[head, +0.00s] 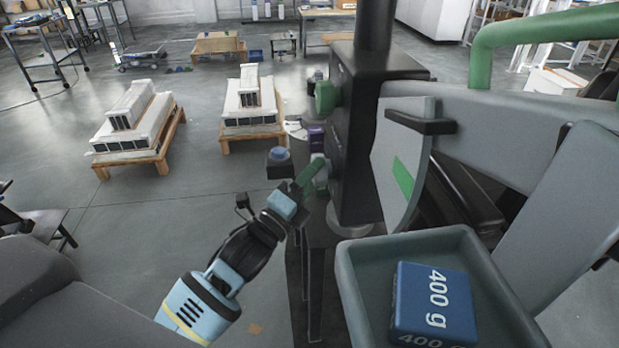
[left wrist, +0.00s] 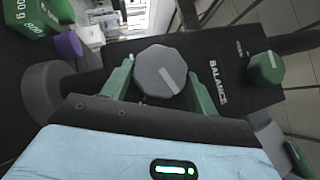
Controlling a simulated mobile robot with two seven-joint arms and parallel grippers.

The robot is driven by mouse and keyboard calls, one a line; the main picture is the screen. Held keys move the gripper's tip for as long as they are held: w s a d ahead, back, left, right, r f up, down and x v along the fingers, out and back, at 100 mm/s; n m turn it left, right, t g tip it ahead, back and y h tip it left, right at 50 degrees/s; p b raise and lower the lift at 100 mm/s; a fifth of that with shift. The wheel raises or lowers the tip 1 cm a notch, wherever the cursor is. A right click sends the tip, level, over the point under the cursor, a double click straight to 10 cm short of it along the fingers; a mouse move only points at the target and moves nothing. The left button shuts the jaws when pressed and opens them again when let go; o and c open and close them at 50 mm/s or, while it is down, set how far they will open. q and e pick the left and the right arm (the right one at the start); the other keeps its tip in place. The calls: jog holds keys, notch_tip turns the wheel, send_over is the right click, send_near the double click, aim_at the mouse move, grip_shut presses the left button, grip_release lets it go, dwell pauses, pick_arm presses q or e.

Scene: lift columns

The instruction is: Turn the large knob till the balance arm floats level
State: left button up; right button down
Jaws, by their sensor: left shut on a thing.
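The grey faceted knob (left wrist: 160,72) with a white index line sits on a black panel (left wrist: 225,80) marked BALANCE. The fingers of my left gripper (left wrist: 160,80) are on either side of it and closed on it. In the head view the gripper (head: 312,178) reaches the knob (head: 318,160) low on the black column (head: 357,140). A smaller green knob (left wrist: 266,67) is on the same panel. The grey balance arm (head: 480,125) carries a tray (head: 350,270) with a blue 400 g block (head: 434,300). A dark pointer (head: 425,122) lies above the green band (head: 403,180) on the scale plate. My right gripper is not seen.
A purple weight (head: 316,135) and a blue weight (head: 280,155) stand beside the column. A green block (left wrist: 30,18) shows in the wrist view. A curved green bar (head: 482,55) is at upper right.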

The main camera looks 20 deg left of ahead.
pick_arm(q)
jog(key=shift+w+a+r+n+g+p, duration=0.15)
jog(key=shift+r+n+g, duration=0.25)
jog(key=shift+n+g, duration=1.8)
jog(key=shift+w+a+r+n+g+p, duration=0.15)
jog(key=shift+r+n+g, duration=0.25)
jog(key=shift+n+g, duration=1.8)
jog(key=shift+w+r+n+g+p, duration=0.35)
jog(key=shift+n+g, duration=1.25)
jog(key=shift+g, duration=1.1)
jog(key=shift+s, duration=0.15)
jog(key=o, duration=1)
jog(key=shift+v, duration=3.9)
